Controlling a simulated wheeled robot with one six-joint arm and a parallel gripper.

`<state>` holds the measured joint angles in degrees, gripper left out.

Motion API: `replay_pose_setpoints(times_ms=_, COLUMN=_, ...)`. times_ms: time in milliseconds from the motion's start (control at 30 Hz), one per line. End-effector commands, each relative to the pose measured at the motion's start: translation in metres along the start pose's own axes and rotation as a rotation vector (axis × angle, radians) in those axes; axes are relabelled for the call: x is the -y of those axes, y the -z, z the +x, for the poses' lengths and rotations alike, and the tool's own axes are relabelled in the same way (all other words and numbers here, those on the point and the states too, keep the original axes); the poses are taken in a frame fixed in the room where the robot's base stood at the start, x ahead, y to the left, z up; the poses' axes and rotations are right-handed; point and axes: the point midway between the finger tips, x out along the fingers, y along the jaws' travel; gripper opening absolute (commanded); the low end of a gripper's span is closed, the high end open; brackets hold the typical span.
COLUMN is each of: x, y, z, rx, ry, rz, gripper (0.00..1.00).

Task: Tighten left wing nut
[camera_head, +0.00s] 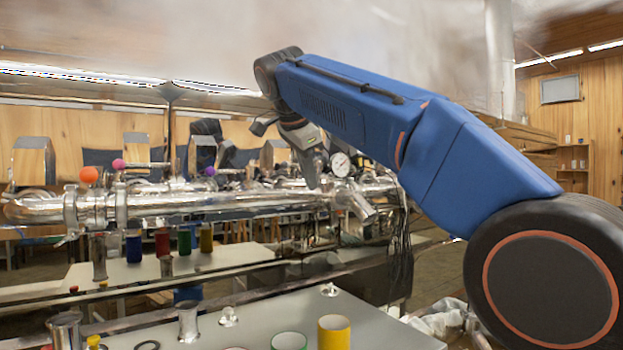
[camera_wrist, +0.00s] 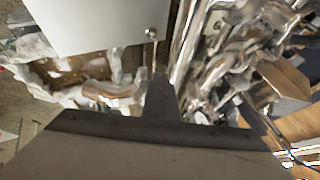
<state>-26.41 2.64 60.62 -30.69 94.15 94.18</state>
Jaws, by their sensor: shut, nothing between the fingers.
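My gripper (camera_head: 312,178) points down beside the right part of a shiny steel pipe (camera_head: 230,203) in the head view. Its fingers are together, and they show as one dark wedge in the wrist view (camera_wrist: 159,85). Nothing is held. Steel clamps (camera_head: 71,207) sit around the pipe's left part, with a small piece sticking out below. I cannot tell for sure which piece is the left wing nut. The gripper is well to the right of those clamps. In the wrist view, shiny pipework lies around the fingertip; contact cannot be told.
A round gauge (camera_head: 340,164) stands close to my gripper. Orange (camera_head: 89,175), pink (camera_head: 118,164) and purple balls sit along the pipe. A grey table (camera_head: 270,318) in front holds a yellow cylinder (camera_head: 334,333) and small steel fittings. Coloured cylinders stand below the pipe.

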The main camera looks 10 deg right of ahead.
Motion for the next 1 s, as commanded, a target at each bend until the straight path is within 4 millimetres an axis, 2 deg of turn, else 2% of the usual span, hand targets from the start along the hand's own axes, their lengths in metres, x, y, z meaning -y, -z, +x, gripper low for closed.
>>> replay_pose_setpoints(times_ms=400, x=0.0084, y=0.0016, z=0.0054, rx=0.000, ry=0.000, rz=0.000, gripper=0.00)
replay_pose_setpoints(times_ms=1000, x=0.0100, y=0.0025, z=0.0066, rx=0.000, ry=0.000, rz=0.000, gripper=0.00)
